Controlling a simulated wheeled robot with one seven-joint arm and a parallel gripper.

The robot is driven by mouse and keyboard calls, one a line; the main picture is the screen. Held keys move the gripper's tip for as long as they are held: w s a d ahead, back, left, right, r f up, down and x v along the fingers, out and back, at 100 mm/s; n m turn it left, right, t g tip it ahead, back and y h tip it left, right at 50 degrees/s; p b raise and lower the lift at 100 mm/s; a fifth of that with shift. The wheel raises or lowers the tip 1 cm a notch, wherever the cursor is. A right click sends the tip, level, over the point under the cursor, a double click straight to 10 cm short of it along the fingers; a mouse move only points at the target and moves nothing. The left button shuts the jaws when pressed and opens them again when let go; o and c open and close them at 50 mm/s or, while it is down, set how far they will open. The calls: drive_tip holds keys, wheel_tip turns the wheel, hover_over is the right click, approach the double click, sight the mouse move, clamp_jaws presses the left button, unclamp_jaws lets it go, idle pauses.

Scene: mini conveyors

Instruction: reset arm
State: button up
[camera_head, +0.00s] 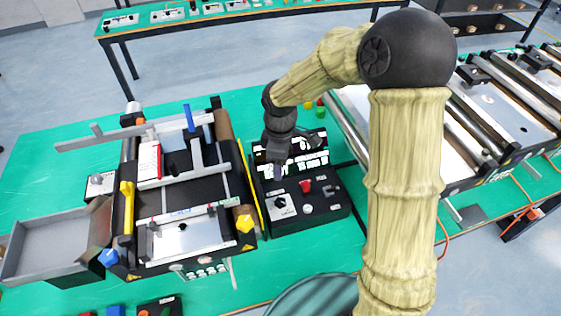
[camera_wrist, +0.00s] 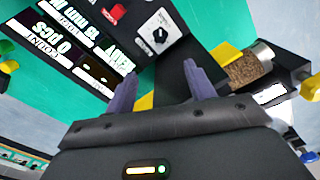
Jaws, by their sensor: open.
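My arm reaches over the table, and my gripper (camera_head: 278,170) hangs above the black control box (camera_head: 330,208) in the head view. In the wrist view my gripper (camera_wrist: 160,82) shows two purple fingers spread apart with nothing between them. Ahead of the fingers is the control box (camera_wrist: 190,35), with a black rotary knob (camera_wrist: 159,36) on a white plate, a red switch (camera_wrist: 117,11) and a lit display panel (camera_wrist: 75,40). The knob (camera_head: 281,203) and red switch (camera_head: 305,186) also show in the head view. I cannot tell whether the fingertips touch the box.
A mini conveyor (camera_head: 200,187) stands left of the control box, with a red-and-white box (camera_head: 149,161) on it. A grey tray (camera_head: 50,245) is at its left end. Larger conveyors (camera_head: 500,110) stand right. Bare green table (camera_head: 290,260) shows in front.

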idle(0.4)
drive_tip(key=s+d+r+m+t, duration=0.2)
drive_tip(key=s+d+r+m, duration=0.1)
drive_tip(key=s+d+m, duration=1)
drive_tip(key=d+m, duration=0.1)
drive_tip(key=m, duration=0.1)
drive_tip(key=shift+d+r+m+t, duration=0.25)
drive_tip(key=shift+r+m+t, duration=0.05)
drive_tip(key=shift+m, duration=0.1)
drive_tip(key=shift+s, duration=0.1)
drive_tip(key=c, duration=0.4)
drive_tip(key=shift+a, duration=0.1)
